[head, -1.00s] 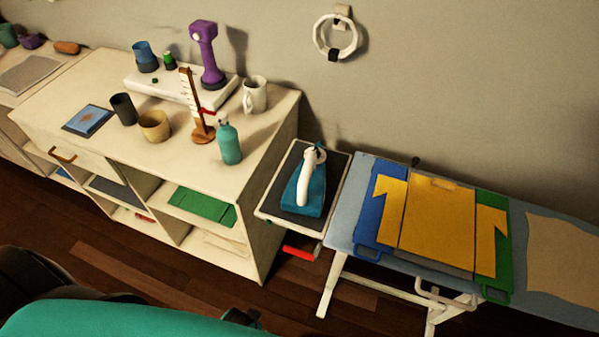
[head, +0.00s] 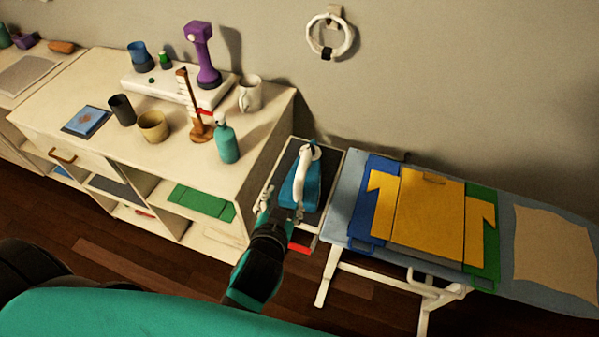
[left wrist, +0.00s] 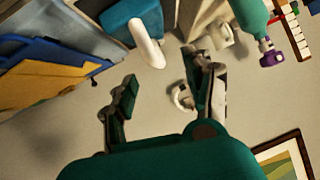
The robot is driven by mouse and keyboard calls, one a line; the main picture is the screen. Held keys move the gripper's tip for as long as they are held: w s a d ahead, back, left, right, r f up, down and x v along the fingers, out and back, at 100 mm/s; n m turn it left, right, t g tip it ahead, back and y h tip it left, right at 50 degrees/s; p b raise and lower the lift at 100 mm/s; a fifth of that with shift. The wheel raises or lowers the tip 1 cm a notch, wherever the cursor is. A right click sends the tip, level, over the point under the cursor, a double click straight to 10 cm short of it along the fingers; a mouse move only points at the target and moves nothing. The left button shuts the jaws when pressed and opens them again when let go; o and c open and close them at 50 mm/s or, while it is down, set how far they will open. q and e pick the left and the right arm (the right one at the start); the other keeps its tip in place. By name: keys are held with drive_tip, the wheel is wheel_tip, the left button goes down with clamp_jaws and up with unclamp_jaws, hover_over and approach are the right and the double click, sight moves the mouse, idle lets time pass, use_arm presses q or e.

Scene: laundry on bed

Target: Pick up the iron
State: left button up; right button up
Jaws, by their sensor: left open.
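The iron (head: 308,182), teal with a white handle, sits on the dark pad of a small white-framed stand (head: 329,170) between the shelf unit and the ironing board. My left gripper (head: 283,204) is open in front of the iron's near end, and partly hides it and the stand in the head view. In the left wrist view, the iron (left wrist: 148,45) shows at the top, its white handle beyond the open fingers (left wrist: 165,88), with nothing between them. Whether a finger touches the iron cannot be told. My right gripper is not in view.
The ironing board (head: 350,195) with a folding board (head: 428,212) in yellow, blue and green stands right of the iron. The shelf unit (head: 75,108) at left bears a teal bottle (head: 227,143), a mug (head: 250,95) and cups. A ring (head: 330,38) hangs on the wall.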

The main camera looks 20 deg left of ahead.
sight(304, 162)
use_arm(q)
drive_tip(key=shift+t, duration=0.8)
drive_tip(key=p+x, duration=0.1)
drive_tip(key=x, duration=0.3)
drive_tip(key=r+p+x, duration=0.1)
drive_tip(key=x, duration=0.2)
drive_tip(key=w+d+r+p+x, duration=0.1)
drive_tip(key=x, duration=0.3)
drive_tip(key=shift+w+d, duration=0.15)
drive_tip(key=shift+w, duration=0.2)
drive_tip(key=shift+w+f, duration=0.25)
drive_tip(key=shift+w, duration=0.15)
drive_tip(key=shift+w+p, duration=0.3)
drive_tip(key=shift+p, duration=0.05)
drive_tip(key=x, duration=0.2)
drive_tip(key=p+x, duration=0.1)
drive_tip(key=x, duration=0.1)
drive_tip(key=shift+w+d+f, duration=0.1)
drive_tip(key=shift+d+f, duration=0.05)
drive_tip(key=shift+w+f, duration=0.15)
drive_tip(key=shift+w, duration=0.05)
drive_tip(key=shift+s, duration=0.15)
drive_tip(key=c, duration=0.4)
clamp_jaws()
